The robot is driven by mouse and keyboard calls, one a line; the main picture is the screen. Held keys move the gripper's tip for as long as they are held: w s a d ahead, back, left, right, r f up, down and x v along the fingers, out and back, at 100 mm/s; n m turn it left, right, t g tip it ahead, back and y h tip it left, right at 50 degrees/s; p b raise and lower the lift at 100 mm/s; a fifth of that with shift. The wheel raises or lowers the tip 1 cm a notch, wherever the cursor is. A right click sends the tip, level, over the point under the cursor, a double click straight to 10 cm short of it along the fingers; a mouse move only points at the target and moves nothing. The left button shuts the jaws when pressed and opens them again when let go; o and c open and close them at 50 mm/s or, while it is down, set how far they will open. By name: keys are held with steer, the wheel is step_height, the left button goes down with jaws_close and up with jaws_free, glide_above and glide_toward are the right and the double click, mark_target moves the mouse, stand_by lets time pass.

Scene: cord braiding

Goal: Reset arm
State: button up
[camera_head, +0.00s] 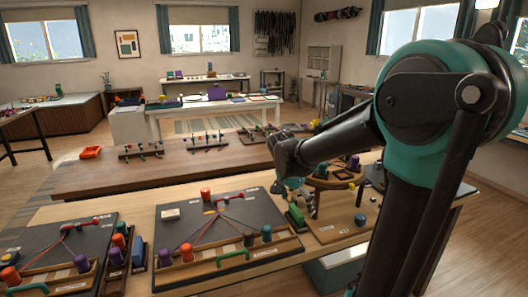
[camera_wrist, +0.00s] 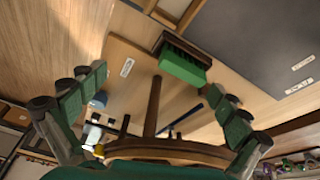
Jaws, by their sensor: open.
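My gripper (camera_head: 297,198) hangs over the right part of the near wooden table, beside a round wooden braiding stand (camera_head: 334,182). In the wrist view my gripper (camera_wrist: 155,112) has its green-padded fingers spread wide apart, with nothing held between them. The round stand's curved wooden rim (camera_wrist: 165,152) and a wooden post show at the bottom between the fingers. A green block (camera_wrist: 182,68) lies beyond the fingertips on the table; it also shows in the head view (camera_head: 295,215). My arm hides part of the stand and table.
Another board (camera_head: 62,248) lies further left. A wooden rack (camera_head: 225,266) with colored spools stands in front. A brown bench (camera_head: 110,178) stands behind, partly clear.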

steer(key=s+d+f+n, duration=0.1)
steer(key=s, duration=0.1)
steer(key=s+d+f+n+y, duration=0.1)
steer(key=s+f+n, duration=0.1)
steer(key=s, duration=0.1)
steer(key=s+d+f+n+t+y, duration=0.1)
steer(key=s+d+f+n, duration=0.1)
steer(key=s, duration=0.1)
steer(key=shift+s+f, duration=0.2)
steer(key=shift+f, duration=0.05)
steer(key=s+d+f+n+t+y, duration=0.1)
steer(key=s+f+n, duration=0.4)
steer(key=s, duration=0.2)
steer(key=shift+s+f+n, duration=0.15)
steer(key=shift+s+n, duration=0.15)
steer(key=shift+n, duration=0.1)
